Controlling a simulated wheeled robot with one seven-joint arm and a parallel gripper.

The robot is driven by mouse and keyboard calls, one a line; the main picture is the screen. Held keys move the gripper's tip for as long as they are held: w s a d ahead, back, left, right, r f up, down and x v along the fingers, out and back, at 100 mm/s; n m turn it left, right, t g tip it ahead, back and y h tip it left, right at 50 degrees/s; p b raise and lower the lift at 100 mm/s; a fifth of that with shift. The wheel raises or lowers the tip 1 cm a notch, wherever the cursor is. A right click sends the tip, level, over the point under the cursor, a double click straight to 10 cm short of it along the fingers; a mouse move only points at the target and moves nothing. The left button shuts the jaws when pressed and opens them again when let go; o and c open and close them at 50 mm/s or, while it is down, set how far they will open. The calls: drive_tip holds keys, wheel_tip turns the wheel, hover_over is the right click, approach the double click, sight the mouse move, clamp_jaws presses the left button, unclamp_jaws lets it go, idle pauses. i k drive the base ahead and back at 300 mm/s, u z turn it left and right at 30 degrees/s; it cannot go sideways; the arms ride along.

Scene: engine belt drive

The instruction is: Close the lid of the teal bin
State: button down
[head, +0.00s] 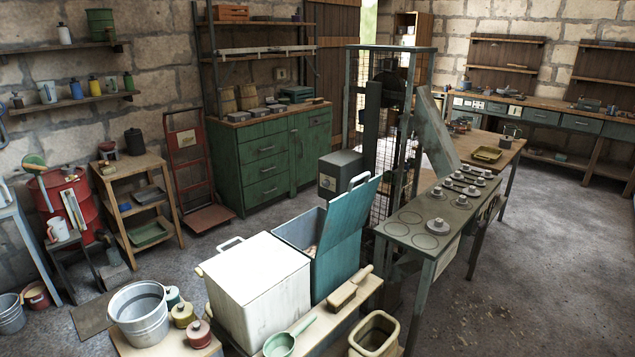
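The teal bin (318,262) stands on a low wooden bench in the lower middle of the head view, right behind a white bin. Its lid (347,222) is open and stands tilted up along the bin's right side, with a handle at its upper edge. Part of the bin's inside shows, with something brownish in it that I cannot make out. The bin's left side is largely hidden by the white bin. My gripper is not in view.
The closed white bin (256,291) stands beside the teal bin. A wooden brush-like tool (350,287), a green scoop (280,344) and a metal bucket (139,314) are close by. A metal-topped table (425,240) with weights stands to the right.

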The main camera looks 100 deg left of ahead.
sight(345, 214)
drive_tip(key=u, duration=1.9)
drive_tip(key=i, duration=3.6)
drive_tip(key=u, duration=5.55)
